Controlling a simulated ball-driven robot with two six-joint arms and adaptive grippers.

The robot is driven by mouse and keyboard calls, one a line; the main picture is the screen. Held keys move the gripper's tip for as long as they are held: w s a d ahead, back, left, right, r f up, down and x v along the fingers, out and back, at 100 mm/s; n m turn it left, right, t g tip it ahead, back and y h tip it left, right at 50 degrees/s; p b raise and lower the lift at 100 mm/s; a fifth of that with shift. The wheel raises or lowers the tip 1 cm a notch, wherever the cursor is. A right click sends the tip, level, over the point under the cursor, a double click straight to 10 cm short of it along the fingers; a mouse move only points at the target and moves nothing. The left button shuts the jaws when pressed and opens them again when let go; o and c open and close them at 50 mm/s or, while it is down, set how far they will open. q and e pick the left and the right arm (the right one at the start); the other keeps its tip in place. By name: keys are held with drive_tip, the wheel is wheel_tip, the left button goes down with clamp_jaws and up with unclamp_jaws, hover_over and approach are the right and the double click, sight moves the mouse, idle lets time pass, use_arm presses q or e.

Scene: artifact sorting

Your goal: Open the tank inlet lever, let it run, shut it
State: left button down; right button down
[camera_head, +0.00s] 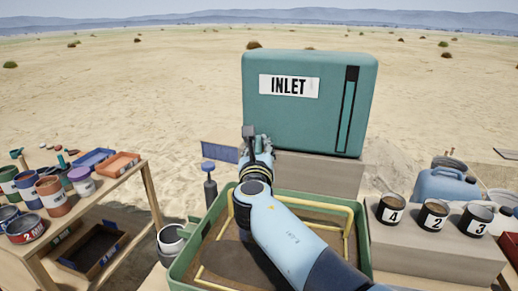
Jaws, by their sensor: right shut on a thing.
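The teal tank (262,115) stands at the back centre, with a white INLET label (289,86) on its front. A tall dark gauge strip (352,75) runs down its right side. My right arm reaches in from the bottom, and its gripper (250,137) is at the tank's lower left corner. The gripper is shut on what appears to be the inlet lever (247,130), a small dark piece. Most of the lever and the fingertips are hidden, so its exact angle cannot be told. My left gripper is not in view.
A green-rimmed tray (197,240) with a yellow frame lies below my right arm. Numbered pots (433,215) stand on a block at right, near a blue jug (445,186). A wooden bench (128,178) with paint cans and trays is at left. Open sand lies behind.

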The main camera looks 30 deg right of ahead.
sight(260, 145)
drive_tip(key=c, duration=1.2)
unclamp_jaws()
drive_tip(key=shift+f, duration=0.15)
drive_tip(key=shift+c, duration=0.2)
drive_tip(key=shift+s+d, duration=0.1)
drive_tip(key=shift+r, duration=0.2)
wheel_tip(260, 145, up, 10)
drive_tip(key=shift+f, duration=0.1)
